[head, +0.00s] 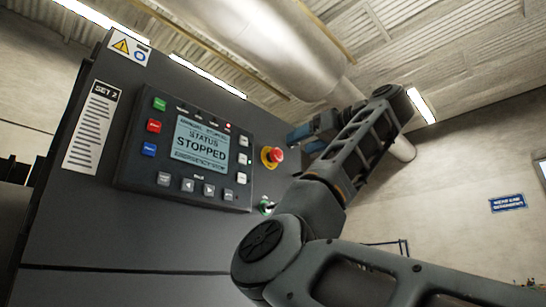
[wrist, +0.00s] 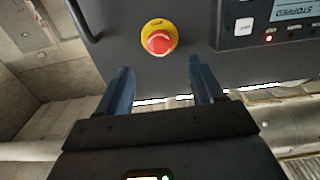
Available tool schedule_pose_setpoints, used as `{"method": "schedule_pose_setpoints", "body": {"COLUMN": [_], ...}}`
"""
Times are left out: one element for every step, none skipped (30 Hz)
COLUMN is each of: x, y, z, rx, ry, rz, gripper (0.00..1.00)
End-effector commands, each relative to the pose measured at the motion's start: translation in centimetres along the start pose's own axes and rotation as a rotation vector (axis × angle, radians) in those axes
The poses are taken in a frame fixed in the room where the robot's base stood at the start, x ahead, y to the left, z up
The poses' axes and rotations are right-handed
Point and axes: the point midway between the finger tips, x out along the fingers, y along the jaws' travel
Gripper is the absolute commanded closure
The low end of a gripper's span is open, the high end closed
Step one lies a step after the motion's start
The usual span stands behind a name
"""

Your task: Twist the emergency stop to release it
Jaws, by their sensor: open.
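The emergency stop is a red mushroom button on a yellow collar (head: 271,156), on the dark cabinet face to the right of the control panel. It also shows in the wrist view (wrist: 159,38), upper middle. My gripper (head: 302,136) is to the right of the button in the head view, its fingers apart. In the wrist view my gripper (wrist: 160,82) is open and empty, with the button beyond the fingertips and between their lines. The fingers do not appear to touch the button. The panel screen (head: 203,145) reads STATUS STOPPED and EMERGENCY STOP.
The control panel (head: 187,150) with several push buttons stands left of the stop. A dark handle (wrist: 84,22) shows at the left in the wrist view. Open room lies to the right of the cabinet.

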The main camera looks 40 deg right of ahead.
Motion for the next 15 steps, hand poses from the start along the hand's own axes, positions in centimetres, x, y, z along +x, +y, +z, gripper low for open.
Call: {"method": "schedule_pose_setpoints", "body": {"x": [0.5,0.8,1.4,1.8,2.3,2.9,3.4,3.9,4.5,5.0,5.4,5.9,6.2,6.5,6.8], "y": [-0.1,-0.1,-0.1,-0.1,-0.1,-0.1,-0.1,-0.1,-0.1,-0.1,-0.1,-0.1,-0.1,0.0,-0.1], "z": [-0.1,-0.1,-0.1,-0.1,-0.1,-0.1,-0.1,-0.1,-0.1,-0.1,-0.1,-0.1,-0.1,-0.1,0.0], "rx": [0.000,0.000,0.001,0.001,0.002,0.002,0.002,0.001,0.000,0.000,0.001,0.001,0.002,0.002,0.001], "ry": [-0.002,-0.002,-0.002,-0.003,-0.003,-0.003,-0.003,-0.003,-0.003,-0.002,-0.003,-0.003,-0.002,-0.002,-0.002], "rz": [-0.003,-0.003,-0.003,-0.004,-0.003,-0.003,-0.003,-0.004,-0.004,-0.003,-0.003,-0.002,-0.001,-0.001,-0.001], "gripper": [0.33,0.33,0.33,0.33,0.33,0.33,0.33,0.33,0.33,0.33,0.33,0.33,0.33,0.33,0.33]}}
